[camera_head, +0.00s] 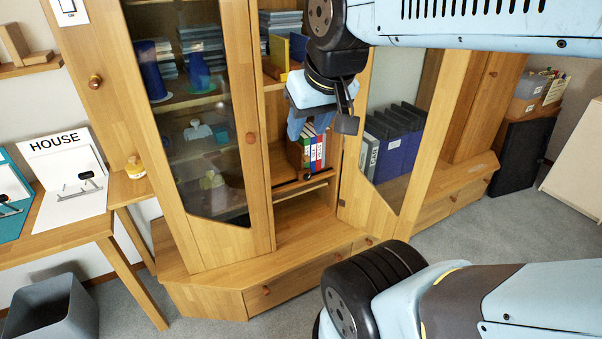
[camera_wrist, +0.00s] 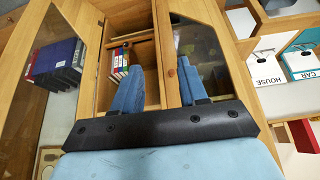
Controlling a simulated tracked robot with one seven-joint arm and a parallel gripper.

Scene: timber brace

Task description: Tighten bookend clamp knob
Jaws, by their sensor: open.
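Upright binders (camera_head: 313,150) with white, red and blue spines stand on a middle shelf of the open cabinet bay. They also show in the wrist view (camera_wrist: 120,62), partly behind one finger. A small dark part (camera_head: 307,177) lies at the binders' foot on a dark rail; I cannot tell whether it is the bookend clamp knob. My gripper (camera_head: 303,126) is in front of the bay, above and partly over the binders in the head view. In the wrist view its two blue fingers (camera_wrist: 158,62) are apart with nothing between them.
A glass door (camera_head: 205,110) with a round wooden knob (camera_head: 251,138) stands left of the bay. An open glass door (camera_head: 395,130) stands right, with dark blue binders (camera_head: 390,140) behind its glass. A desk (camera_head: 75,235) and grey bin (camera_head: 55,300) are at left.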

